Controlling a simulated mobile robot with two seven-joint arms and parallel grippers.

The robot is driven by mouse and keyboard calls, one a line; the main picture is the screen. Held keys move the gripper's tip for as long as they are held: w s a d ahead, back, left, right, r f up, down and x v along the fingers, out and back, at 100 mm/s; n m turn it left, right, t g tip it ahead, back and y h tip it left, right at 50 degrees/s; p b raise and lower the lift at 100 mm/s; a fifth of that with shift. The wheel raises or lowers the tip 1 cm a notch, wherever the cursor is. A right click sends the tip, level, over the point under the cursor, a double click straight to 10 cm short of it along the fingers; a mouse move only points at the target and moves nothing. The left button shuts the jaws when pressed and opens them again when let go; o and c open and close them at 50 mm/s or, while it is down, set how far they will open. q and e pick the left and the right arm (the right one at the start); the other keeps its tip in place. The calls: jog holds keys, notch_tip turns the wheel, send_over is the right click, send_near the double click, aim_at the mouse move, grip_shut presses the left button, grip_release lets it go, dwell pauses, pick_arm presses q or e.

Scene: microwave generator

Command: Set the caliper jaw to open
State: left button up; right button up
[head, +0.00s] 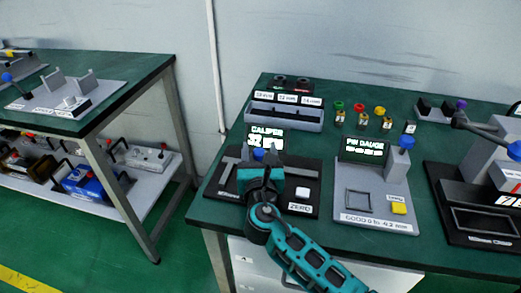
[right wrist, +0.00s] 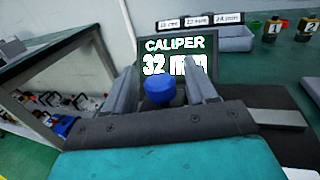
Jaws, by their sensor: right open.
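The caliper station (head: 311,172) is a black base on the green table, with a grey caliper bar (head: 228,172) and a screen (head: 265,139). In the right wrist view the screen (right wrist: 178,57) reads "CALIPER 32 mm". A blue knob (right wrist: 160,88) stands in front of the screen, between the two fingers of my right gripper (right wrist: 162,92). The fingers are open, one on each side of the knob, with gaps visible. In the head view my right gripper (head: 258,165) covers much of the caliper, and the knob (head: 258,154) shows just above it. My left gripper is not in view.
A white zero button (head: 302,191) sits on the base's right side. The pin gauge station (head: 374,200) stands to the right, with a grey tray (head: 284,116) behind. Small coloured-top pieces (head: 361,118) stand at the back. Another table (head: 130,86) is at left, beyond a floor gap.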

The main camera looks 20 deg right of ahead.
grip_shut()
dwell(0.5)
